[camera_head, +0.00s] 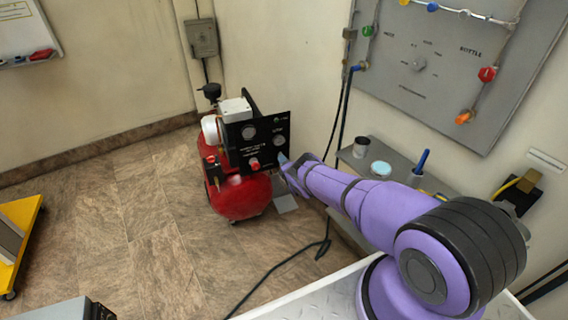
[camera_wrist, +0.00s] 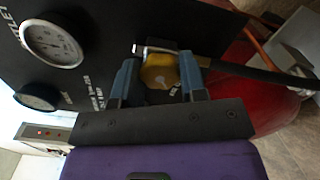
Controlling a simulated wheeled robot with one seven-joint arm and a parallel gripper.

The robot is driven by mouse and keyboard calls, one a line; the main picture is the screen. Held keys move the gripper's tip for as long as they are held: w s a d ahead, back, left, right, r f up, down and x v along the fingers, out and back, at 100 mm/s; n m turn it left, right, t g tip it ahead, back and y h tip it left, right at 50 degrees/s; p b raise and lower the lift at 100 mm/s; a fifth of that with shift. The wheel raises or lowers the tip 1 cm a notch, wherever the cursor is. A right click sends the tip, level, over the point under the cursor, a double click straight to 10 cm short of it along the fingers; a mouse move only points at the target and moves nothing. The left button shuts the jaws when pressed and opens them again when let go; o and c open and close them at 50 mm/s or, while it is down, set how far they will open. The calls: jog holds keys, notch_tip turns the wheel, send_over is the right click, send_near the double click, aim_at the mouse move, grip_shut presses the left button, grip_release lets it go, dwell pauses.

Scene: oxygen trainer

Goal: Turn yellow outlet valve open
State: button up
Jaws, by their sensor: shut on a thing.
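The yellow outlet valve (camera_wrist: 160,71) is in the wrist view, on the black panel (camera_wrist: 105,28) below the gauge marked OUTLET (camera_wrist: 50,42). My gripper (camera_wrist: 159,78) has one blue-grey finger on each side of the yellow knob and is shut on it. A metal fitting and a black hose show behind the knob. In the head view, my purple arm reaches to the right side of the compressor's black panel (camera_head: 270,141), and my gripper (camera_head: 284,165) is small there. The yellow valve is hidden in that view.
The red compressor (camera_head: 240,197) stands on the tiled floor by the wall. A grey shelf (camera_head: 345,157) with a can and a blue marker lies right of it, under a grey wall board (camera_head: 440,60). A black cable crosses the floor.

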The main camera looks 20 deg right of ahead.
jog(key=shift+n, duration=5)
jog(key=shift+f, duration=0.1)
jog(key=o, duration=0.9)
jog(key=shift+o, duration=0.2)
jog(key=s, duration=1.1)
jog(key=shift+a, duration=0.3)
jog(key=shift+w, duration=0.15)
